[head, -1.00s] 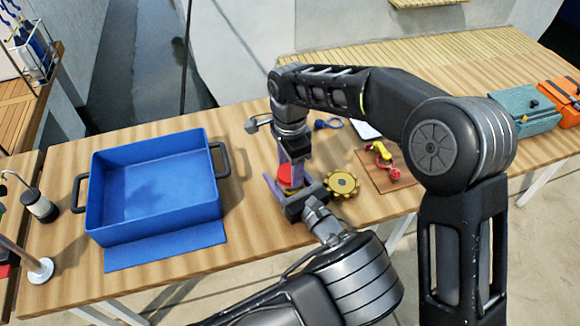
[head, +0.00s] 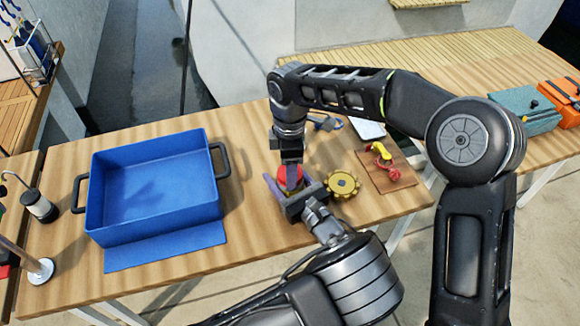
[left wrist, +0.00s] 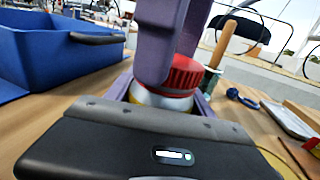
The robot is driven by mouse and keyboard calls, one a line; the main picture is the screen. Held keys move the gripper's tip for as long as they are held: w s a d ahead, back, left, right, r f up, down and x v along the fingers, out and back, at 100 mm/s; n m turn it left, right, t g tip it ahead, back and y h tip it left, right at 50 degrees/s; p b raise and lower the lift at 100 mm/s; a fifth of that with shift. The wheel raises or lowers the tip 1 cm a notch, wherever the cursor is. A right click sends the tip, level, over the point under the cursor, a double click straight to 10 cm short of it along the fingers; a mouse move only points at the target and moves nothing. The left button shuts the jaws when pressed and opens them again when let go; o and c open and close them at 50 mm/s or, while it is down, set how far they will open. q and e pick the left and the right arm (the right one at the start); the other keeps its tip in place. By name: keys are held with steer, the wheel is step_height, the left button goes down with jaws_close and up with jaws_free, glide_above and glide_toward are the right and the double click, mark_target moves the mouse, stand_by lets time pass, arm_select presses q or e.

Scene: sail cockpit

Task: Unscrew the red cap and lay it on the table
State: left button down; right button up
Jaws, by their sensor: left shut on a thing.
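The red cap (head: 284,175) sits on top of a jar, and its ribbed side shows in the left wrist view (left wrist: 186,76). The jar's pale body (left wrist: 160,98) shows below it. My left gripper (head: 299,198) comes in low from the front and is shut on the jar, with its purple fingers on either side. My right gripper (head: 292,178) points down from above, its fingers at the cap. One purple finger of it covers part of the cap in the left wrist view (left wrist: 155,45). I cannot tell whether it is closed on the cap.
A blue bin (head: 155,225) stands to the left on the table. A gold toothed wheel (head: 342,185) lies close right of the jar. A wooden board (head: 392,180) with red and yellow items lies further right. Bare table (head: 250,235) shows between bin and jar.

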steer(key=n, duration=0.5)
steer(key=shift+n, duration=0.3)
steer(key=n, duration=0.6)
steer(key=shift+r, duration=0.1)
steer(key=shift+r, duration=1)
steer(key=shift+r, duration=2.05)
arm_select(q)
steer(key=shift+c, duration=1.4)
jaws_free()
